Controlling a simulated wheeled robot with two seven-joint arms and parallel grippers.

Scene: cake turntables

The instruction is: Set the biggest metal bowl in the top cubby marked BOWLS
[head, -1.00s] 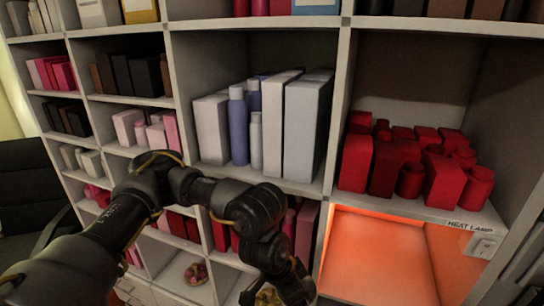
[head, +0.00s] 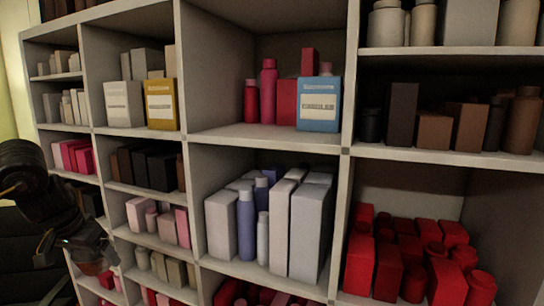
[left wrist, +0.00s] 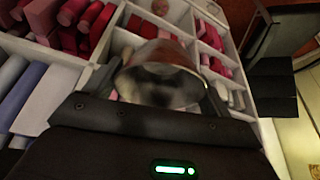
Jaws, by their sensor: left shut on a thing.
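A shiny metal bowl (left wrist: 160,78) sits between the fingers of my left gripper in the left wrist view. The gripper (left wrist: 160,92) is shut on it. The bowl's surface reflects dark and reddish tones. In the head view my left gripper (head: 90,260) is at the lower left, in front of the left shelf columns, and the bowl is hard to make out there. No cubby marked BOWLS can be read in these views. My right gripper is not in view.
The shelf unit (head: 345,150) fills the head view. Its cubbies hold white boxes (head: 298,230), red items (head: 415,260), brown items (head: 435,130), a blue box (head: 319,103) and a yellow box (head: 162,104). Free space shows above the items in the upper middle cubby.

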